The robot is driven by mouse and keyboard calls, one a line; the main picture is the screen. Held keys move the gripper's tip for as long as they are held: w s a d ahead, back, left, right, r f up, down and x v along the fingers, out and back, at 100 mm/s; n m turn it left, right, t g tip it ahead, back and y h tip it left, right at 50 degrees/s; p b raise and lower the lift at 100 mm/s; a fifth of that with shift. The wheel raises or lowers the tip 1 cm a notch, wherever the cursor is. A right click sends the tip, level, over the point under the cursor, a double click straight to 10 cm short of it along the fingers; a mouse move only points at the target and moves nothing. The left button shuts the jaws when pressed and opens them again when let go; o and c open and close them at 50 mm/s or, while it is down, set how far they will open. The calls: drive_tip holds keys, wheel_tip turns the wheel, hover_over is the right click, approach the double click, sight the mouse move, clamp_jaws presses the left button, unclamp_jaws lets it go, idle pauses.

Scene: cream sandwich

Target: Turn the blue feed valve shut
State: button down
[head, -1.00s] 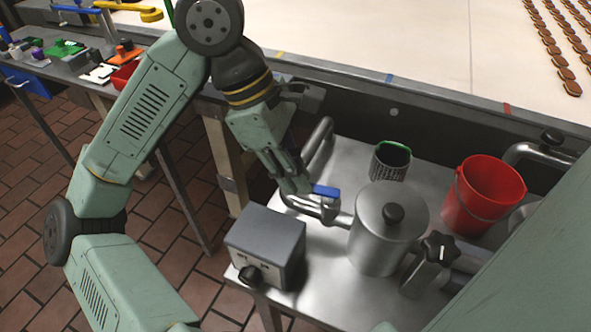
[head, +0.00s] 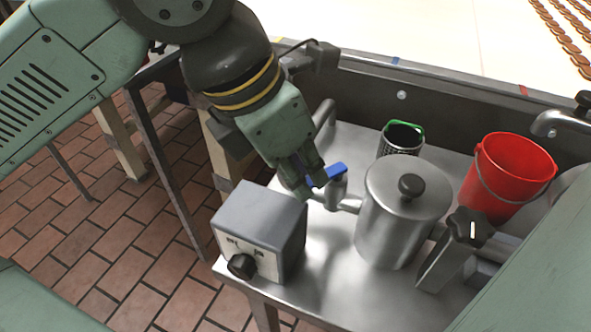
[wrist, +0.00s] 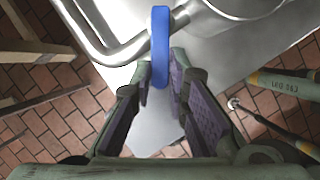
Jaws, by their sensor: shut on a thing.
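The blue feed valve's handle (head: 337,171) is a flat blue lever on top of a steel valve body (head: 337,193), in the pipe left of the lidded steel pot (head: 396,222). In the wrist view the handle (wrist: 160,35) stands upright in the picture, its near end between my fingertips. My gripper (head: 314,181) reaches down from the upper left and is shut on the handle; its fingers (wrist: 160,72) lie on both sides of it. My fingers hide part of the handle in the head view. Whether the valve is closed cannot be told.
A grey control box (head: 259,228) with a black knob stands close in front of my gripper. A black star knob (head: 467,228) stands right of the pot.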

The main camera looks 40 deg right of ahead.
drive_tip(key=shift+s+d+n+t+y+b, duration=0.15)
drive_tip(key=shift+s+n+t+b, duration=0.35)
drive_tip(key=shift+n, duration=0.6)
drive_tip(key=shift+s+d+n+t+y+b, duration=0.1)
drive_tip(key=shift+s+n+t+b, duration=0.25)
drive_tip(key=shift+s+n, duration=0.55)
drive_tip(key=shift+s+d+n+t+y+b, duration=0.15)
drive_tip(key=shift+s+n+t+b, duration=0.25)
drive_tip(key=shift+n, duration=0.9)
drive_tip(key=c, duration=1.6)
unclamp_jaws()
drive_tip(key=shift+o, duration=0.2)
drive_tip(key=v, duration=1.2)
